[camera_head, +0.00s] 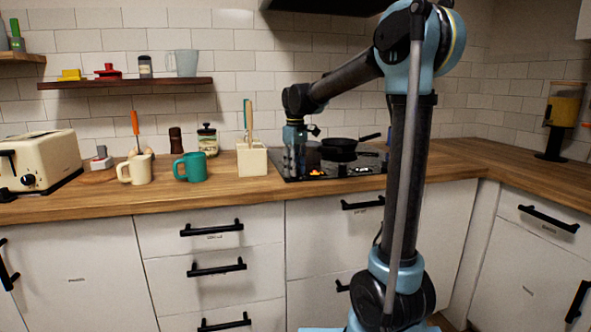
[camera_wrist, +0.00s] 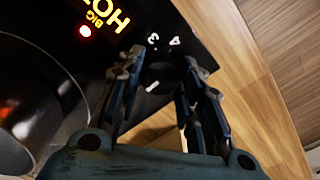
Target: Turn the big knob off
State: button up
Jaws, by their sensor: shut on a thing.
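The black cooktop (camera_head: 345,171) is set in the wooden counter, with an orange-red glow on its front part. In the wrist view the cooktop (camera_wrist: 125,12) shows lit yellow letters reading "BIG" and "HO", the rest cut off, and a red light beside them. The big knob (camera_wrist: 160,72) is dark, with white numerals 1, 3 and 4 around it; its pointer is hard to make out. My gripper (camera_wrist: 163,62) points down over the knob, one finger on each side, shut on it. In the head view my gripper (camera_head: 294,165) hides the knob.
A utensil block (camera_head: 252,161) stands close left, then a teal mug (camera_head: 189,168) and a cream mug (camera_head: 135,171).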

jog(key=shift+d, duration=0.15)
jog(key=o, duration=1.1)
jog(key=shift+c, duration=0.2)
jog(key=shift+r, duration=0.1)
notch_tip(320, 180, up, 12)
jog(key=shift+w, duration=0.1)
